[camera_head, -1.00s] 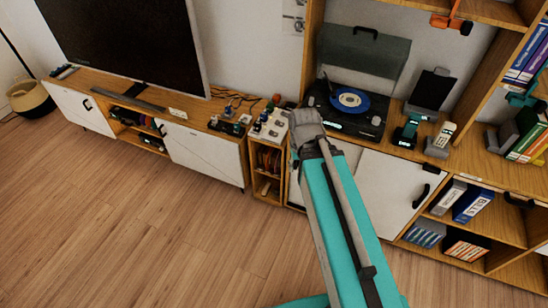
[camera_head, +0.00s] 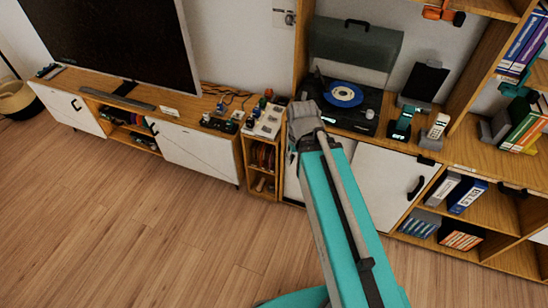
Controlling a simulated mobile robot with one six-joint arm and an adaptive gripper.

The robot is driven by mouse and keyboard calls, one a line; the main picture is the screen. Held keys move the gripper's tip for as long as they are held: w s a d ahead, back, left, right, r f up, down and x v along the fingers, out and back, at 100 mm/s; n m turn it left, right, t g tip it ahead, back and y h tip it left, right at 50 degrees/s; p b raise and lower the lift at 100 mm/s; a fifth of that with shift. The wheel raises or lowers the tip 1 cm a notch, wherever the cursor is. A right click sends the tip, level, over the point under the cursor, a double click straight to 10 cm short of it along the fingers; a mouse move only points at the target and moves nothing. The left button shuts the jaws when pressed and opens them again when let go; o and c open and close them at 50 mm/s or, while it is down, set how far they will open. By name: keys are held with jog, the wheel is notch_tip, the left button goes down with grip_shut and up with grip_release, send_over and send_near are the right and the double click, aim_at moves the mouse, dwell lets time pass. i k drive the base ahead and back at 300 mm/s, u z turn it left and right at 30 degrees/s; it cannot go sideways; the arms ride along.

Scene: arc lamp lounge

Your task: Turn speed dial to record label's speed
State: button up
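The record player (camera_head: 366,108) sits on the wooden cabinet right of centre, its dark lid (camera_head: 352,45) raised. The speed dial cannot be made out; part of the player's front left is behind my arm. My teal arm reaches up from the bottom of the view, and its grey end (camera_head: 304,122) is in front of the player's left side. The gripper's fingers cannot be seen.
A television (camera_head: 105,40) stands on a low white-fronted cabinet (camera_head: 195,158) at left. A narrow wooden unit (camera_head: 262,168) with small items on top stands left of my arm. A phone (camera_head: 438,126) and a dark tablet-like panel (camera_head: 424,84) are right of the player. The wooden floor (camera_head: 130,230) is clear.

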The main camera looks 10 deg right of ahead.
aim_at(370, 114)
jog(key=z, duration=0.05)
jog(key=k, duration=0.65)
jog(key=z, duration=0.1)
jog(key=i, duration=1.1)
jog(key=z, duration=1.1)
